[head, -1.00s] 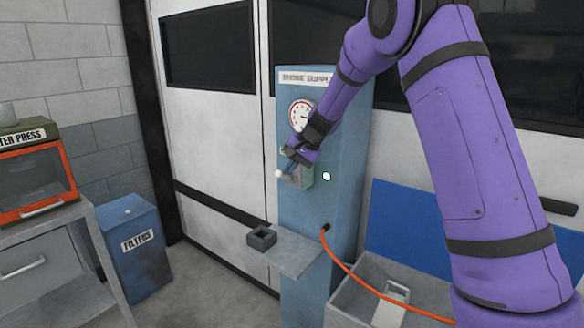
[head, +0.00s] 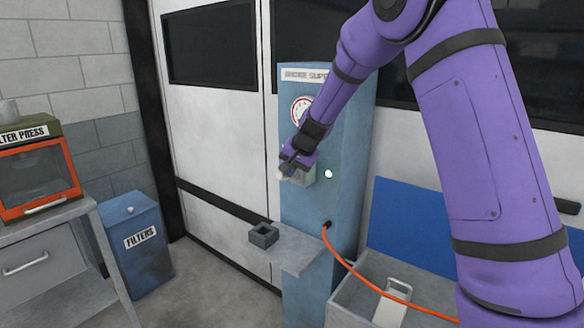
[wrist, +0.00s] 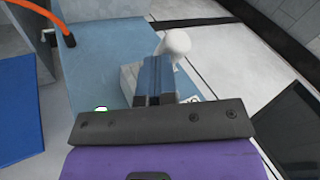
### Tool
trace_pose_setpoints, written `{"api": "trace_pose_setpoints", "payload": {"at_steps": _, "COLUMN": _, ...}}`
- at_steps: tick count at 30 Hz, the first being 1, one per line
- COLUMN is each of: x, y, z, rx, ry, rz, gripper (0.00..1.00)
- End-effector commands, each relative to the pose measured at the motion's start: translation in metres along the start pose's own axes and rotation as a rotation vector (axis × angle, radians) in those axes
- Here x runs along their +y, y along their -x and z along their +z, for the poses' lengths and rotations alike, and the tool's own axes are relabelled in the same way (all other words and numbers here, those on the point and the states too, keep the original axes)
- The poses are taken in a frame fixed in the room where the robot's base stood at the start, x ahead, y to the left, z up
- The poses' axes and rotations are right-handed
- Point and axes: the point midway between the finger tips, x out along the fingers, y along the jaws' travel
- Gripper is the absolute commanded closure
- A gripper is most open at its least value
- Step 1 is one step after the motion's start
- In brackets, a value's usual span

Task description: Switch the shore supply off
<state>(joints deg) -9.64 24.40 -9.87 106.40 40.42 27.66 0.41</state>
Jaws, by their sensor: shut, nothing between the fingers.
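The shore supply is a blue pillar (head: 341,190) with a nameplate (head: 306,75) and a round gauge (head: 300,108). A small grey switch box (head: 304,177) is on its front below the gauge. A lever with a pale round knob sticks out of the box; the knob (wrist: 176,43) is clear in the wrist view. My gripper (wrist: 154,82) is shut and empty, its fingertips right by the lever and knob. It also shows at the box in the head view (head: 287,164). I cannot tell whether the fingers touch the lever, whose base is hidden.
A grey shelf (head: 291,254) with a square holder (head: 263,235) juts out below the switch. A blue filters bin (head: 137,250) stands left.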

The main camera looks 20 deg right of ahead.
Motion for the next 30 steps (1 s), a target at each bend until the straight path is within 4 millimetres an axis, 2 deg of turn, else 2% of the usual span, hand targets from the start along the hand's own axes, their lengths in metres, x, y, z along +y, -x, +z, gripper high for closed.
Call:
{"api": "trace_pose_setpoints", "payload": {"at_steps": 12, "x": 0.003, "y": -0.017, "z": 0.017, "rx": 0.247, "ry": 0.160, "rz": 0.098, "gripper": 1.00}}
{"api": "trace_pose_setpoints", "payload": {"at_steps": 30, "x": 0.015, "y": -0.038, "z": 0.023, "rx": 0.533, "ry": 0.335, "rz": 0.211, "gripper": 1.00}}
